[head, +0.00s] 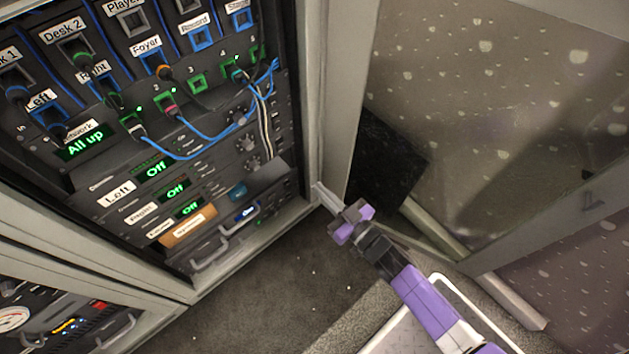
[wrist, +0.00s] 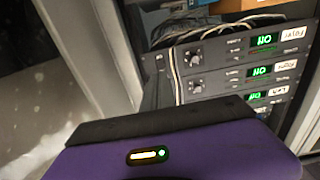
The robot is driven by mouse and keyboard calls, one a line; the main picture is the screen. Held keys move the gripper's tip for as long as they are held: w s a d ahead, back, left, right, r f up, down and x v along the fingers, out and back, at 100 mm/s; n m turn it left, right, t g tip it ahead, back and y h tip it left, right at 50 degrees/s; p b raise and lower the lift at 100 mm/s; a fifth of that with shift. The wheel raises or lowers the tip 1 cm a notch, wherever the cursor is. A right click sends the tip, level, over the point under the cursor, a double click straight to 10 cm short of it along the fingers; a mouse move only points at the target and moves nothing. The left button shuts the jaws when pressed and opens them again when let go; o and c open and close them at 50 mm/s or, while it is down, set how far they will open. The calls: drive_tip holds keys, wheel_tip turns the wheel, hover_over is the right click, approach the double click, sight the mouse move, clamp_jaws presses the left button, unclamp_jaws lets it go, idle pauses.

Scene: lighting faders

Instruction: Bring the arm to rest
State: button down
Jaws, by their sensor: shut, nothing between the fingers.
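My arm reaches in from the lower right of the head view, purple and grey. My gripper (head: 324,194) is at its far end, in front of the rack's right door post, with its fingers shut and empty. I cannot tell whether it touches the post. In the wrist view a purple part of my own arm end with a dark edge fills the bottom, and the fingertips do not show. The equipment rack (head: 195,150) stands to the left of my gripper. It also shows at the upper right of the wrist view (wrist: 225,68).
Blue patch cables (head: 205,138) hang across the rack front. A metal handle (head: 211,252) sticks out low on the rack. The grey post (head: 322,95) and speckled panel (head: 490,110) bound the right. Dark floor (head: 260,300) is open below the rack. A second rack (head: 65,312) is lower left.

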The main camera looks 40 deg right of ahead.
drive_tip(key=shift+s, duration=0.1)
idle(0.6)
drive_tip(key=s+a+r+g, duration=0.2)
drive_tip(key=s+a+r, duration=0.2)
drive_tip(key=s+r, duration=0.75)
drive_tip(key=s+a+r+g, duration=0.1)
drive_tip(key=s+a+r, duration=0.3)
drive_tip(key=s+r, duration=0.75)
wheel_tip(320, 180, up, 25)
drive_tip(key=s+p, duration=0.2)
drive_tip(key=p, duration=2.5)
drive_tip(key=shift+f, duration=0.15)
